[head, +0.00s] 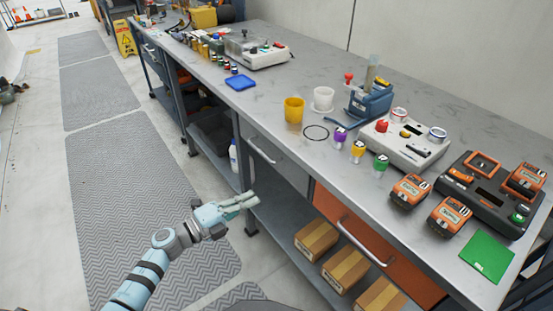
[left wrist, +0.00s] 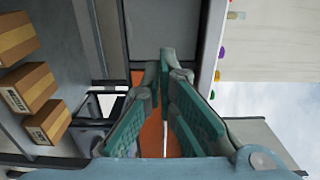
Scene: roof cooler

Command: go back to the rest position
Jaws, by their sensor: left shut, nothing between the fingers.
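My left gripper (head: 247,201) is out in front of the workbench, over the floor mat and beside the bench's lower shelf. Its fingers are together with nothing between them. The left wrist view shows the same gripper (left wrist: 163,75) with its teal finger pads closing to a point at the tips. It is apart from the bench and from everything on it. My right gripper is in neither view.
The long grey workbench (head: 285,105) runs along the right, with handled drawers (head: 340,225) below. Cardboard boxes (head: 316,238) sit on its lower shelf. Orange devices (head: 449,216), cups and a green square (head: 486,256) stand on top. Grey mats (head: 125,180) leave free floor at left.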

